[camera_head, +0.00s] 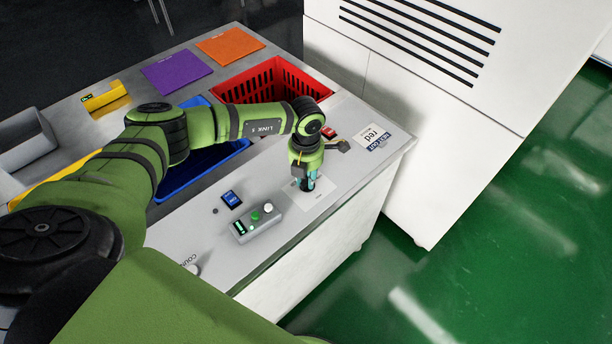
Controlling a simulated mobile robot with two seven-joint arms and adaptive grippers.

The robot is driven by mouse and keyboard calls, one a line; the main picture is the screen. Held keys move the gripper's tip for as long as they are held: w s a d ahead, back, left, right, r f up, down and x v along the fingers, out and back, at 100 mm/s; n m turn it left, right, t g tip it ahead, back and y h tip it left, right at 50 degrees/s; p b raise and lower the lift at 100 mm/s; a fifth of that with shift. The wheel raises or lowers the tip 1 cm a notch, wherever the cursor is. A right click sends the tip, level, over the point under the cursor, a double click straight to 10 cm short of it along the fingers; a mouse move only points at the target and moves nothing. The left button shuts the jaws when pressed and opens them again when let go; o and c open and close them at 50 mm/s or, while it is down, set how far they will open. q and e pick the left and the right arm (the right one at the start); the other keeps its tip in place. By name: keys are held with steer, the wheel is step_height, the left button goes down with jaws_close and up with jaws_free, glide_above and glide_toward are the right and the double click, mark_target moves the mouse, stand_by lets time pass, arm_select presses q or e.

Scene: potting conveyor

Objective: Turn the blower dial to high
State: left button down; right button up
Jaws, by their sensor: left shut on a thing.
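My left gripper (305,184) points down at a pale plate (318,200) on the near right part of the grey worktop. It is shut on the blower dial, which the fingers hide almost wholly. The dial's pointer and markings cannot be read. My right gripper is not in view.
A small grey control box (256,224) with a green button and a white knob stands left of the plate. A white cabinet (425,130) stands behind at right.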

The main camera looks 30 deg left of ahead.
arm_select(q)
steer(key=shift+f+m+b, duration=0.25)
steer(key=shift+m+b, duration=0.75)
steer(key=shift+b, duration=0.1)
steer(key=m+b, duration=0.7)
steer(key=b, duration=0.1)
steer(key=m+b, duration=0.4)
steer(key=shift+w+d+m, duration=0.15)
steer(key=shift+d+m, duration=0.1)
steer(key=shift+m, duration=0.05)
steer(key=shift+d+r+m+b, duration=0.1)
steer(key=shift+r+m+b, duration=0.05)
steer(key=shift+m+b, duration=1.9)
steer(key=shift+m, duration=0.25)
steer(key=c, duration=1.1)
jaws_free()
steer(key=shift+r, duration=0.1)
step_height(320, 180, up, 12)
